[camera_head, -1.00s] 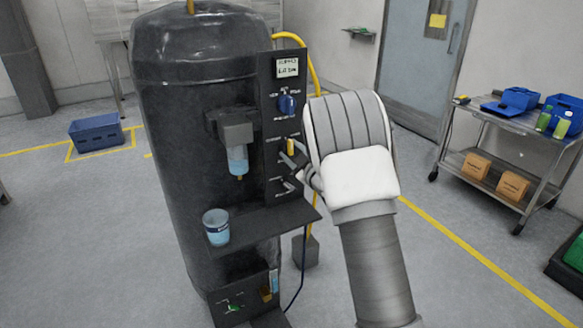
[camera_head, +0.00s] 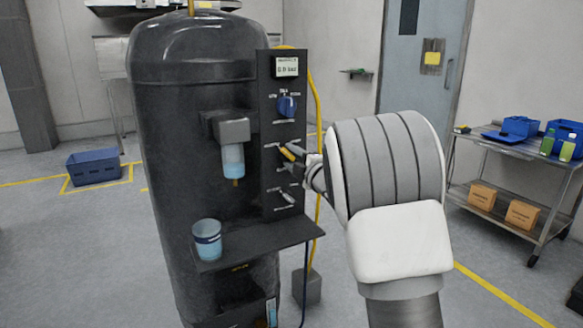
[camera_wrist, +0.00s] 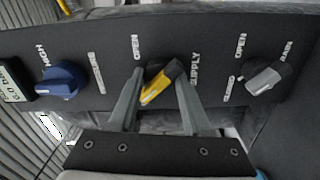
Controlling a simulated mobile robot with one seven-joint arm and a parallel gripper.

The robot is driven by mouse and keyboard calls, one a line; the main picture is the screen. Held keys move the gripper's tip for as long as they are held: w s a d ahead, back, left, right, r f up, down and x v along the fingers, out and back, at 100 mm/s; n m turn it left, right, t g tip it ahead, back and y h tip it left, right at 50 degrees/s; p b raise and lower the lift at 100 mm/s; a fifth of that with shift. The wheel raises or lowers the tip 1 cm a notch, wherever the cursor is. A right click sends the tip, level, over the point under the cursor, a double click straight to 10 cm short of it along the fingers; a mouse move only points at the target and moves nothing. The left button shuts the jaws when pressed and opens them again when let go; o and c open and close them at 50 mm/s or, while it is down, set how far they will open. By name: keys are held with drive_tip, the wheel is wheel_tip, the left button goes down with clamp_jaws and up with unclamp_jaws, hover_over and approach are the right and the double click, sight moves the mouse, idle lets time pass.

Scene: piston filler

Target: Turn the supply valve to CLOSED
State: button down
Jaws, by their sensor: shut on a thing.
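The supply valve has a yellow handle (camera_wrist: 162,82) on a dark panel; it also shows in the head view (camera_head: 288,153). In the wrist view the handle slants from upper right to lower left, away from the OPEN label at its upper left. A CLOSED label for this valve is not readable; the left finger covers part of the panel there. My gripper (camera_wrist: 158,108) has one finger on each side of the handle and is shut on it. In the head view my gripper (camera_head: 297,160) reaches the panel from the right, partly hidden by my wrist.
A blue selector knob (camera_wrist: 61,80) and a grey drain valve handle (camera_wrist: 266,76) flank the supply valve. Below the panel, a shelf (camera_head: 262,244) holds a cup (camera_head: 207,240). A yellow hose (camera_head: 316,120) runs behind the panel. A cart (camera_head: 520,150) stands at the right.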

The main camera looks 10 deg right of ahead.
drive_tip(key=shift+n, duration=0.3)
drive_tip(key=shift+c, duration=1.7)
unclamp_jaws()
drive_tip(key=p+v, duration=0.1)
drive_tip(key=v, duration=1.6)
drive_tip(key=shift+s, duration=0.2)
drive_tip(key=shift+r, duration=0.1)
